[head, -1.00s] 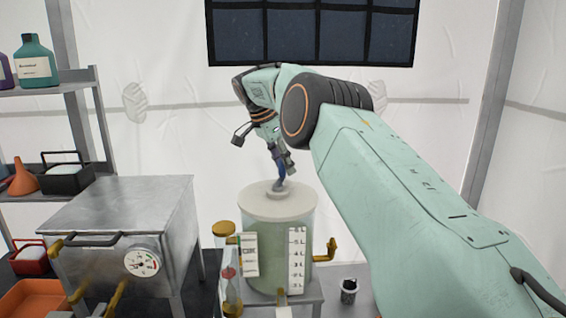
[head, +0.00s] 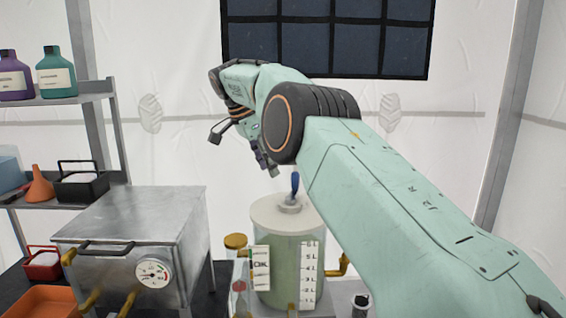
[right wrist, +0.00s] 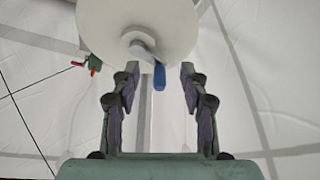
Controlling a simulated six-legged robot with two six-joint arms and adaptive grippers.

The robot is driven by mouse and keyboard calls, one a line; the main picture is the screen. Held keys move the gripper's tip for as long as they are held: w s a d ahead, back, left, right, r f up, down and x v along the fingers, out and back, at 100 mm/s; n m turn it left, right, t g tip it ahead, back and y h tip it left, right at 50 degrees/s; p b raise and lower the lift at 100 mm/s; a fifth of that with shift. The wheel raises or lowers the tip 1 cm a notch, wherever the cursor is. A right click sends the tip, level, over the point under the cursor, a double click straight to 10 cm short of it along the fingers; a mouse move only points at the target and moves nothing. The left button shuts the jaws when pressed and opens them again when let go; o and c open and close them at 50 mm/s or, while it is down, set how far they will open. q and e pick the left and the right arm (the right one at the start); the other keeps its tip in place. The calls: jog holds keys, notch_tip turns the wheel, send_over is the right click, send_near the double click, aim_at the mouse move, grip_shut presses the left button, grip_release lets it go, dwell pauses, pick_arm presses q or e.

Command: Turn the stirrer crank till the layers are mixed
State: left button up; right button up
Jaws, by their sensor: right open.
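The stirrer vessel (head: 283,270) is a clear cylinder with pale green contents and a white scale strip. No separate layers can be made out. Its white lid (head: 272,214) carries the crank with an upright blue handle (head: 295,183). In the right wrist view the lid (right wrist: 150,22) and the blue crank handle (right wrist: 159,76) show ahead of the fingers. My right gripper (head: 268,165) hangs above and left of the handle in the head view. In the right wrist view the right gripper (right wrist: 157,80) is open, its fingers apart on both sides of the handle's line. My left gripper is out of view.
A metal box with a gauge (head: 140,235) stands left of the vessel. A slim glass tube with a brass cap (head: 236,241) stands close beside the vessel. A brass pipe (head: 345,265) juts out at its right. Shelves with bottles (head: 56,72) are at far left.

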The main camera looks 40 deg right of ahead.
jog(key=a, duration=0.2)
jog(key=w+a, duration=0.1)
jog(key=a, duration=0.2)
jog(key=shift+w+a, duration=0.2)
jog(key=shift+s+a, duration=0.1)
jog(key=shift+a, duration=0.05)
dwell(0.3)
